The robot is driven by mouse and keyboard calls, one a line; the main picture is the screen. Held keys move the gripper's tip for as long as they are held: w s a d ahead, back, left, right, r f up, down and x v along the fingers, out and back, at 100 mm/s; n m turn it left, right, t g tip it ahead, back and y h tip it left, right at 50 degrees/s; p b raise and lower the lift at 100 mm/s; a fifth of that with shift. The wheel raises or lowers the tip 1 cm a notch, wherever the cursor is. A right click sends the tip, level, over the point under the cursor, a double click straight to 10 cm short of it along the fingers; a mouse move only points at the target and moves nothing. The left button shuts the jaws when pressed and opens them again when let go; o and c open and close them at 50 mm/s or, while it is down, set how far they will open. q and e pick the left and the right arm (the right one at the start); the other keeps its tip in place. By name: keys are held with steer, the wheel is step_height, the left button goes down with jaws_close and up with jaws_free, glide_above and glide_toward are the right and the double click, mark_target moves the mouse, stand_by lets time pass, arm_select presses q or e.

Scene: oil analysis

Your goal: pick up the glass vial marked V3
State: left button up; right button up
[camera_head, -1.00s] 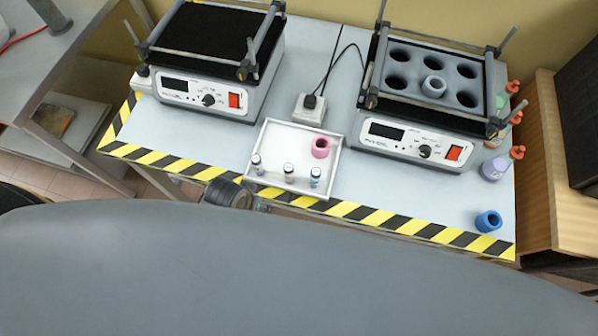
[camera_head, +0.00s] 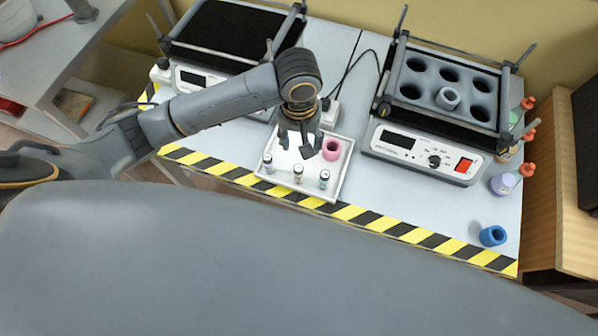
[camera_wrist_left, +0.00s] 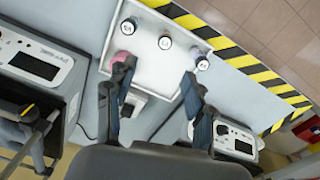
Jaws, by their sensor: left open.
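Three small capped glass vials stand in a row along the front edge of a white tray (camera_head: 340,185): a left vial (camera_head: 267,162), a middle vial (camera_head: 298,174) and a right vial (camera_head: 323,179). In the left wrist view the row shows as the right vial (camera_wrist_left: 128,26), the middle vial (camera_wrist_left: 164,42) and the left vial (camera_wrist_left: 202,62). Their markings are too small to read, so I cannot tell which is V3. My left gripper (camera_head: 294,146) is open and empty above the back of the tray, behind the vials. It also shows in the left wrist view (camera_wrist_left: 155,88). My right gripper is out of view.
A pink ring-shaped holder (camera_head: 332,149) stands in the tray near the right vial. A shaker with a holed rack (camera_head: 425,150) stands to the right, another shaker (camera_head: 190,78) behind my arm. A blue holder (camera_head: 492,236) and orange-capped bottles (camera_head: 503,184) are at the right edge.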

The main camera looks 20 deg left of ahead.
mark_target(299, 168)
arm_select(q)
steer(key=f, duration=0.8)
steer(key=shift+a+p, duration=0.3)
steer(key=f+p, duration=0.1)
steer(key=f, duration=0.3)
steer(key=shift+s+f, duration=0.15)
steer(key=shift+s, duration=0.05)
steer(key=shift+f, duration=0.55)
jaws_close()
